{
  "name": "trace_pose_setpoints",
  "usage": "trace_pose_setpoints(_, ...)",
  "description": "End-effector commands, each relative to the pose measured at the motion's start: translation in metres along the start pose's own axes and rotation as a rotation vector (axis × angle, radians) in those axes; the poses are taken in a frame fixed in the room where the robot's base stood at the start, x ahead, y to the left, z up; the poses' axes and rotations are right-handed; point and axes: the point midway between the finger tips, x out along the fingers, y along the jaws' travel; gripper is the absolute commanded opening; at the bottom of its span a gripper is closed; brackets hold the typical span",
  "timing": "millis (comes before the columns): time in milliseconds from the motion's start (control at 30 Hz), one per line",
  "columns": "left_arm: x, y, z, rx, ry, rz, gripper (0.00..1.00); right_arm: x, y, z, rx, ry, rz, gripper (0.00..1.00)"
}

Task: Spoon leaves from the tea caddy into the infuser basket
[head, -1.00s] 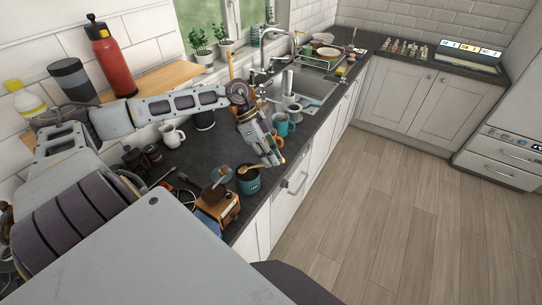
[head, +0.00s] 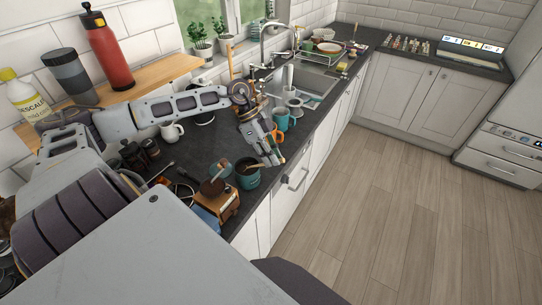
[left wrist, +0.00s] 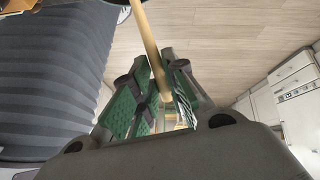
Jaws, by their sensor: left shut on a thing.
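A teal pot (head: 247,179), which looks like the tea caddy, stands open near the worktop's front edge. My left gripper (head: 274,160) is just beyond it, to its upper right, and points down. It is shut on a wooden spoon (head: 255,166), whose handle leads to the pot's mouth. In the left wrist view, the pale handle (left wrist: 150,45) runs from between the green finger pads (left wrist: 164,105) to the top edge; the spoon's bowl is out of sight there. I cannot make out the infuser basket for certain. My right gripper is not in view.
A wooden grinder (head: 217,204) with a brown knob stands left of the pot. Dark jars (head: 133,155) and a white mug (head: 172,132) stand farther back. A teal mug (head: 282,119) and the sink (head: 318,82) lie beyond my gripper. The floor is clear.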

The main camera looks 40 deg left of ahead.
Motion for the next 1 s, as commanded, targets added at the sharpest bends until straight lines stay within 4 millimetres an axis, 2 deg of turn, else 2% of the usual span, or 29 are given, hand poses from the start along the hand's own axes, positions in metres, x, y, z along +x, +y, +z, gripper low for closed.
trace_pose_setpoints(667,0.014,-0.003,-0.007,-0.025,-0.128,-0.002,0.04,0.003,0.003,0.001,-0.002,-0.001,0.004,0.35)
trace_pose_setpoints(1000,0.014,-0.003,-0.011,-0.039,-0.185,-0.001,0.04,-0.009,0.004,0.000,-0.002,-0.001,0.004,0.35)
